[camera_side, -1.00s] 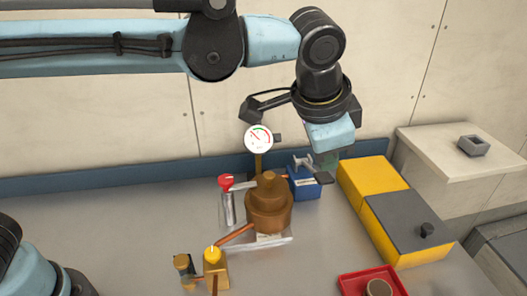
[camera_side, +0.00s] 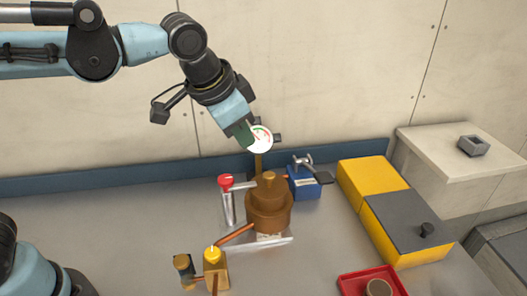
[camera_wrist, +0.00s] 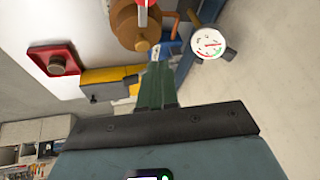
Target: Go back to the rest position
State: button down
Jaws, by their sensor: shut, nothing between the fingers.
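My gripper (camera_side: 243,135) hangs in the air at the upper middle of the side view, beside and partly in front of the round pressure gauge (camera_side: 261,139). Its green fingers (camera_wrist: 156,88) are shut and empty in the wrist view. The gauge also shows in the wrist view (camera_wrist: 207,43), to the right of the fingers. Below stands a brown filter body (camera_side: 268,207) on a clear base, with a red-topped valve (camera_side: 226,183) at its left.
A blue block (camera_side: 304,185) with a metal clamp sits right of the filter. A yellow and grey box (camera_side: 400,225), a red tray (camera_side: 350,284) and a pale ledge (camera_side: 440,150) lie to the right. A yellow-capped brass fitting (camera_side: 213,257) stands at the front. The wall (camera_side: 330,70) is behind.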

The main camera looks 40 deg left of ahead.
jog(key=s+a+f+n+t, duration=0.1)
jog(key=s+a+f+n, duration=0.1)
jog(key=a, duration=0.5)
jog(key=s+a+f+n+t, duration=0.1)
jog(key=s+a+f+n, duration=0.2)
jog(key=s+a+f, duration=0.2)
jog(key=shift+s+a+n+y, duration=0.3)
jog(key=shift+s+a, duration=0.45)
jog(key=shift+a, duration=0.1)
jog(key=w+d+r+m+g+h, duration=0.25)
jog(key=w+d+r+m, duration=0.25)
jog(key=w+d+r, duration=0.6)
jog(key=w+d+r+m+g, duration=0.3)
jog(key=w+d+m, duration=0.1)
jog(key=d, duration=0.7)
jog(key=shift+w+d, duration=0.35)
jog(key=shift+w, duration=0.35)
